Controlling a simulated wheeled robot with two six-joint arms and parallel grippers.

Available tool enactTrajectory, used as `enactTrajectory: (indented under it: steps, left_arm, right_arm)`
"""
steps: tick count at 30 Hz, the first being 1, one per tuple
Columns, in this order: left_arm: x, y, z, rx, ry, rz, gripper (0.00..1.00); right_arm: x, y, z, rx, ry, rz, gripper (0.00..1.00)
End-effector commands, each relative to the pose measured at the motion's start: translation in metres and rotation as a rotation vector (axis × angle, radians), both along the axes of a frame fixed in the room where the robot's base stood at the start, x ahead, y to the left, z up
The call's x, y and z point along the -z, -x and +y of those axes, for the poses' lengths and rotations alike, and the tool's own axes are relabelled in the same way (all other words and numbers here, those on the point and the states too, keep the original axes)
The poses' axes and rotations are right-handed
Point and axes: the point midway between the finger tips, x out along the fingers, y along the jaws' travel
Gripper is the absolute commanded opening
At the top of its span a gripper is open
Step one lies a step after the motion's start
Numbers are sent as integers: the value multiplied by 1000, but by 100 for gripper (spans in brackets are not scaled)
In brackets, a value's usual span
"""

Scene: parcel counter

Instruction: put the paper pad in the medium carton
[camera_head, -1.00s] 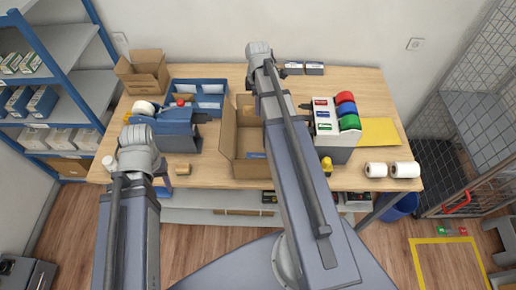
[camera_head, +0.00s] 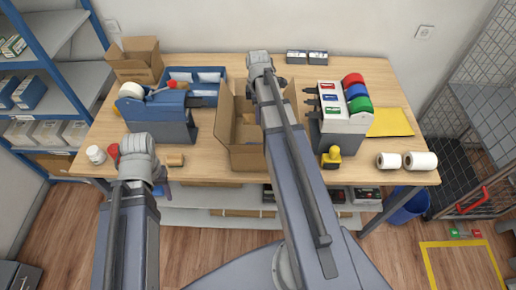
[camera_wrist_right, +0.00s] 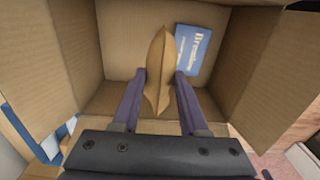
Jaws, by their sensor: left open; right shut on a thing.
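The paper pad (camera_wrist_right: 158,62) is a creased brown piece in the right wrist view, upright between the purple fingers of my right gripper (camera_wrist_right: 163,82), which is shut on it. The fingers and pad are inside or just over the open medium carton (camera_head: 246,157), a brown box at the middle of the table. It also shows in the right wrist view (camera_wrist_right: 75,40), flaps spread. In the head view my right arm hides part of the carton and the pad. My left gripper (camera_head: 140,172) is open near the table's front left edge, its fingers mostly hidden by its wrist.
A blue printed box (camera_wrist_right: 192,50) lies in the carton, right of the pad. A blue tape dispenser (camera_head: 160,118) stands left of the carton, a label dispenser (camera_head: 335,128) to its right. A yellow stamp (camera_head: 331,158) and white rolls (camera_head: 420,160) stand at front right.

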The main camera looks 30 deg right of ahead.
Motion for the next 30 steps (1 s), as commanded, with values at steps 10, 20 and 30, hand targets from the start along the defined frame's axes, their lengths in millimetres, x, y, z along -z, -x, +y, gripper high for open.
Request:
enactTrajectory:
  steps: [10,20,30]
  left_arm:
    - [16,0,0,2,-1,0,50]
    - [64,0,0,2,-1,0,50]
    - [73,0,0,1,-1,0,50]
  right_arm:
    - [16,0,0,0,0,0,0]
    - [64,0,0,0,0,0,0]
    - [73,0,0,0,0,0,0]
